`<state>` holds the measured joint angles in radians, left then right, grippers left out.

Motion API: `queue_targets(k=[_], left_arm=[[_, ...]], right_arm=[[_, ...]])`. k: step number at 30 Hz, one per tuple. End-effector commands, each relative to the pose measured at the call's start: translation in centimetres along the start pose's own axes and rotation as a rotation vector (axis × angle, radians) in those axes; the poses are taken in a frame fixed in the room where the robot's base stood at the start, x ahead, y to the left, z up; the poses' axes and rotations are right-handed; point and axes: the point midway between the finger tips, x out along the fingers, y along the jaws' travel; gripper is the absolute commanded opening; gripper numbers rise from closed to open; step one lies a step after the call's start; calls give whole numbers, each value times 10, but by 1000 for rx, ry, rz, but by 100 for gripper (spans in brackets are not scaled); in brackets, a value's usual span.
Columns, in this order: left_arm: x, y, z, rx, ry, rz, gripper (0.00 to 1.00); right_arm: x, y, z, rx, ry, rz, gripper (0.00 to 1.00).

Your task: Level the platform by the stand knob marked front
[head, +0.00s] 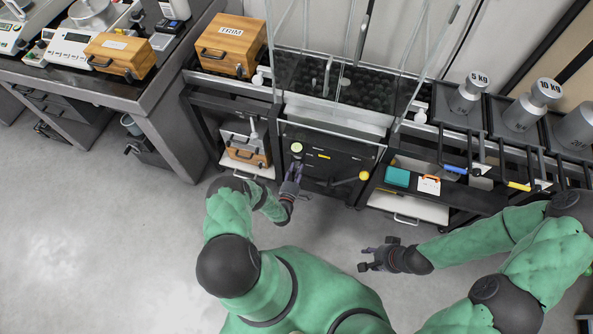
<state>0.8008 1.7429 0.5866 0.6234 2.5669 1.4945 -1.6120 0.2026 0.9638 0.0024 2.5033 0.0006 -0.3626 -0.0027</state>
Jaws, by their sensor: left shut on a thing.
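The platform (370,92) is a dark, pebbled surface inside a clear-walled enclosure on a black stand (330,180). A pale round dial or level (297,148) sits on the stand's front at the left. My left gripper (296,165) is just below that dial, against the stand front, shut on a small knob that its fingers hide. I cannot read any marking on the knob. My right gripper (366,259) is empty, with its fingers apart, over the floor in front of the stand. Whether the platform is level cannot be told.
A yellow ball-ended lever (363,175) sticks out of the stand's right front. A wooden TRIM box (231,45) stands at left. A teal box (397,177) lies on the right shelf. Weights marked 5 KG (467,95) and 10 KG (524,113) stand at right. Floor at left is clear.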

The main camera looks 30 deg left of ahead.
Motion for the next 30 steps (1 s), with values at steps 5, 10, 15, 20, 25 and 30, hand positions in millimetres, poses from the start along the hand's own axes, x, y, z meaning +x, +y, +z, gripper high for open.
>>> queue_targets(k=[5, 10, 15, 20, 25, 30], left_arm=[[0, -2, 7, -3, -15, -5, 55], [0, -1, 4, -2, -10, -3, 58], [-1, -1, 3, -2, -7, -3, 58], [-12, -2, 2, -3, -6, -5, 58], [-42, -2, 1, -4, -4, -6, 58], [-76, -2, 2, -4, -5, -5, 58]], right_arm=[[0, 0, 0, 0, 0, 0, 40], [0, 0, 0, 0, 0, 0, 40], [0, 0, 0, 0, 0, 0, 40], [0, 0, 0, 0, 0, 0, 40], [0, 0, 0, 0, 0, 0, 40], [0, 0, 0, 0, 0, 0, 40]])
